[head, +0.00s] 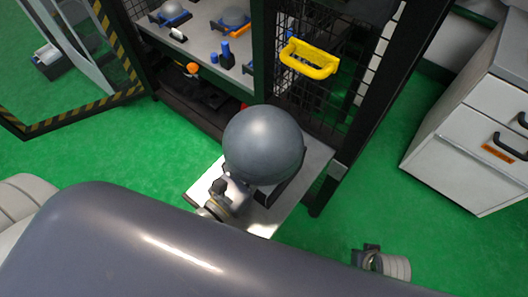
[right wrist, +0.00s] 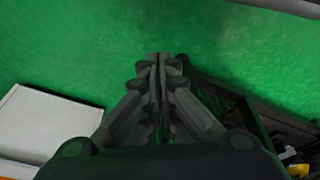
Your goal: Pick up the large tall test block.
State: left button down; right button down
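A tall blue block (head: 226,52) stands on the grey shelf inside the tower, at the top of the head view. I cannot tell for sure whether it is the large tall test block. A smaller blue piece (head: 214,58) is beside it. My left gripper (head: 222,188) is beside the large grey ball, well in front of the shelf; its fingers are partly hidden and I cannot tell if they are open. My right gripper (head: 368,254) is low at the right over the green floor. In the right wrist view its fingers (right wrist: 158,64) are together with nothing visible between them.
The large grey ball (head: 262,143) is over a metal plate (head: 262,218) at the tower's front. A mesh door with a yellow handle (head: 309,60) is right of the shelf. A white drawer cabinet (head: 455,150) stands at the right. Green floor is clear between them.

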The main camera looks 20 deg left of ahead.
pick_arm(q)
jog(key=shift+r, duration=0.2)
jog(key=shift+r, duration=0.15)
